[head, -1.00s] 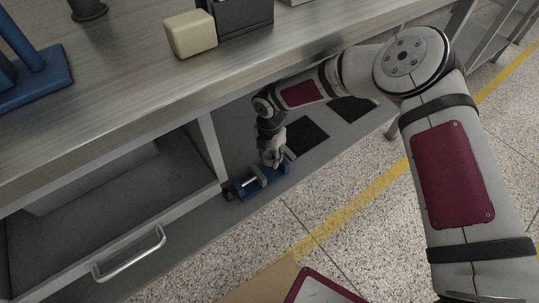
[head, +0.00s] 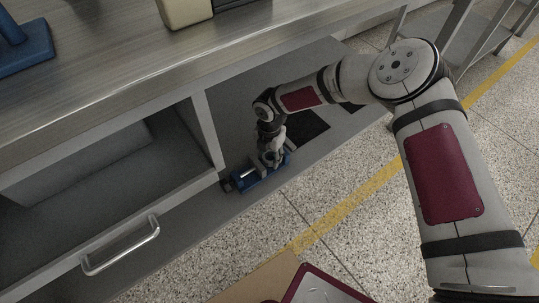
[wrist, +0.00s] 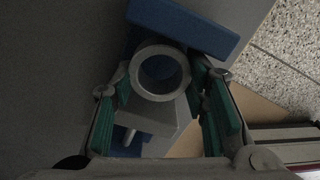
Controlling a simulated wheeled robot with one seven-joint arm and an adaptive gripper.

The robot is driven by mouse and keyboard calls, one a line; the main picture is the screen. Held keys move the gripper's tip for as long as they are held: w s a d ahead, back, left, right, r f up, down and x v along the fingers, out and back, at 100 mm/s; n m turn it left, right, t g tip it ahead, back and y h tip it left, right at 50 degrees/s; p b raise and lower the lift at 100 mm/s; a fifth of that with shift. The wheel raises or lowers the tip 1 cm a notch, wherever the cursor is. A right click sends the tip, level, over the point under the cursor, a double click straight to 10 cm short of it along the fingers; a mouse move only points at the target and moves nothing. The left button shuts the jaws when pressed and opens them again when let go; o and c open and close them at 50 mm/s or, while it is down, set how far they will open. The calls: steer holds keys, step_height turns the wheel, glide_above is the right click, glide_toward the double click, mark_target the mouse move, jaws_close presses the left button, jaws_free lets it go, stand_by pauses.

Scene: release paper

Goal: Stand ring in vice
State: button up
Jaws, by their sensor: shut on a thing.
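A blue vice (head: 262,178) with grey metal parts lies on the lower grey shelf, near its front edge. In the wrist view the vice's blue body (wrist: 185,25) shows behind and beside the ring. A light grey ring (wrist: 160,97) sits between the green finger pads, its round opening facing the wrist camera. My gripper (wrist: 163,74) is shut on the ring; in the head view the gripper (head: 270,157) is right over the vice. The ring overlaps the vice in the wrist view. I cannot tell whether it touches the jaws.
The metal worktop (head: 100,85) overhangs the shelf at the upper left. A drawer with a bar handle (head: 120,247) is left of the vice. A black mat (head: 306,127) lies behind my gripper. A brown surface with a red-rimmed item (head: 322,284) is at the bottom.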

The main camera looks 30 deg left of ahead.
steer(key=shift+f+b, duration=0.5)
steer(key=shift+f, duration=0.15)
steer(key=o, duration=1.3)
steer(key=shift+w+r, duration=0.1)
step_height(320, 180, up, 8)
steer(key=shift+f, duration=0.25)
steer(key=shift+s, duration=0.2)
